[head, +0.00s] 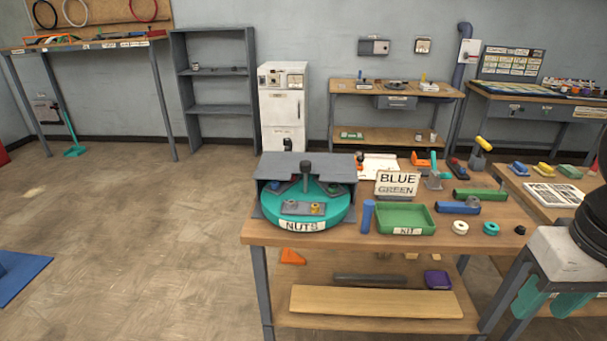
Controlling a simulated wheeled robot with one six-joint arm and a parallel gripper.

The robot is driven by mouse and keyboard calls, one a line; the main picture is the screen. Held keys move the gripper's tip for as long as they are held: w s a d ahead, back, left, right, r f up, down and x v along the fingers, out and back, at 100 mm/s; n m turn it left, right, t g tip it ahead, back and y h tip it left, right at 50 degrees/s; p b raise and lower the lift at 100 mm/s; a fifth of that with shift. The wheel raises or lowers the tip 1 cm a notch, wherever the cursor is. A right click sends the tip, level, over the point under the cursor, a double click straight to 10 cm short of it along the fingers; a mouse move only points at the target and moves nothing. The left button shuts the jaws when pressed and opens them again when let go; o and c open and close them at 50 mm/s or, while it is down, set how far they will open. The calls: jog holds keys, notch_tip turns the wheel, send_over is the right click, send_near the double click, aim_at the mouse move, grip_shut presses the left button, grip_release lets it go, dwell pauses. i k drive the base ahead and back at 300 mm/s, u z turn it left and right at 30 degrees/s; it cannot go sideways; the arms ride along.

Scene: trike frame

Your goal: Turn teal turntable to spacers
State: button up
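The teal turntable (265,209) stands at the left end of the near wooden workbench in the head view. Its front label (305,225) reads "NUTS". A grey tray (290,208) with small brass and grey parts sits at its front. A dark grey post (305,171) rises from the turntable. A grey hood (325,164) covers the back part, so the rear compartments are mostly hidden; no spacers label is visible. My gripper (550,303), with a white body and teal fingers, is at the lower right, far from the turntable. Its fingers are apart with nothing seen between them.
A green kit tray (405,231), a blue cylinder (367,216) and a "BLUE GREEN" sign (397,184) stand right of the turntable. White and teal rings (490,229) lie near the bench front. The floor left of the bench is mostly clear.

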aim_at(306, 190)
jog(key=u, duration=0.45)
jog(key=i, duration=1.35)
jog(key=z, duration=0.4)
